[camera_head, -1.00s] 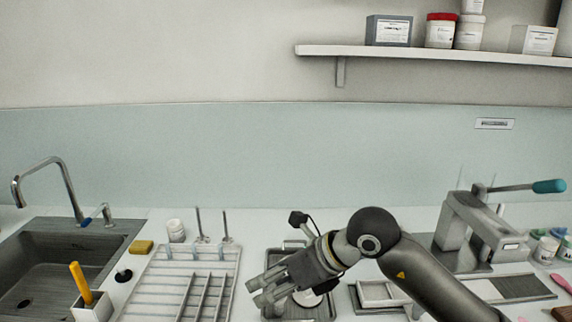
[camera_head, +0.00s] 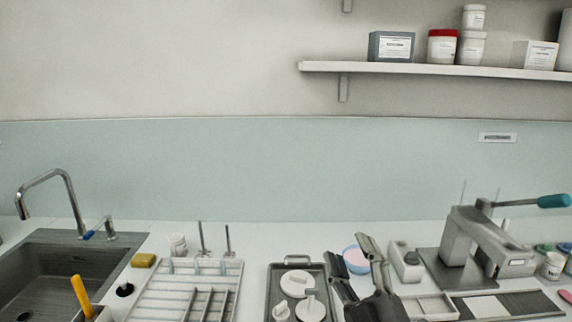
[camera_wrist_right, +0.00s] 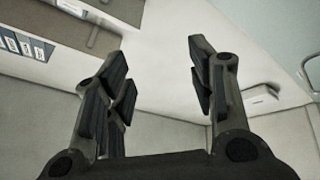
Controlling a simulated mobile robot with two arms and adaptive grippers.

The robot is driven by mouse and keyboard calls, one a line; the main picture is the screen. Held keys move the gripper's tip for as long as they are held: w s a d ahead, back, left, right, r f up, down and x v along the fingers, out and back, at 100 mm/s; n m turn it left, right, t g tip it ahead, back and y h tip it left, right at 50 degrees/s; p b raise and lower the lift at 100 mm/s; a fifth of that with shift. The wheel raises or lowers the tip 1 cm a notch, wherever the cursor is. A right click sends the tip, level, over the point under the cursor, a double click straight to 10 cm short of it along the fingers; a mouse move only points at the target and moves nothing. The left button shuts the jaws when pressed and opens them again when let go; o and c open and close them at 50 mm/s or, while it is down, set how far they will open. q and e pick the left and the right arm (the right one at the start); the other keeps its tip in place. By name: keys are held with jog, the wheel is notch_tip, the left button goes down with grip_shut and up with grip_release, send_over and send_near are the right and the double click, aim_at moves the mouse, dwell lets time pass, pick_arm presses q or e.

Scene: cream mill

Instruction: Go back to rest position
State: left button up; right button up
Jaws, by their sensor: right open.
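My right gripper (camera_head: 368,262) stands at the bottom of the head view, fingers pointing up, in front of the counter between the grey tray and the press. It is open and holds nothing. In the right wrist view its fingers (camera_wrist_right: 158,88) are spread wide apart, with only ceiling, wall and shelving beyond them. My left gripper is not in the head view.
A grey tray (camera_head: 271,292) with white parts lies left of my gripper. A pink-and-blue bowl (camera_head: 356,260) is partly hidden behind it. The lever press (camera_head: 458,240) stands right. A white rack (camera_head: 160,292) and sink (camera_head: 45,270) are left. A shelf (camera_head: 420,69) hangs above.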

jog(key=s+d+f+m+g+h, duration=0.1)
jog(key=d+f+m+g+h, duration=0.1)
jog(key=f, duration=0.4)
jog(key=s+d+f+m+g+h, duration=0.2)
jog(key=d+f+m+g, duration=0.1)
jog(key=f, duration=0.4)
jog(key=s+d+f+m+g+h, duration=0.2)
jog(key=d+f+m+g, duration=0.1)
jog(key=f, duration=0.3)
jog(key=shift+d+f+h, duration=0.3)
jog(key=shift+d+f, duration=0.05)
jog(key=shift+d, duration=0.2)
jog(key=s+f+m+g+y, duration=0.1)
jog(key=s+f+g, duration=0.6)
jog(key=s, duration=0.4)
jog(key=s+f+m+g+y, duration=0.1)
jog(key=s+f+g, duration=0.3)
jog(key=s+f, duration=0.55)
notch_tip(320, 180, down, 24)
jog(key=s+g, duration=0.1)
jog(key=s, duration=0.1)
jog(key=s+d+f+g, duration=0.1)
jog(key=s+d+f, duration=0.2)
jog(key=s+f, duration=1.4)
jog(key=shift+f+h, duration=0.15)
jog(key=shift+h, duration=0.15)
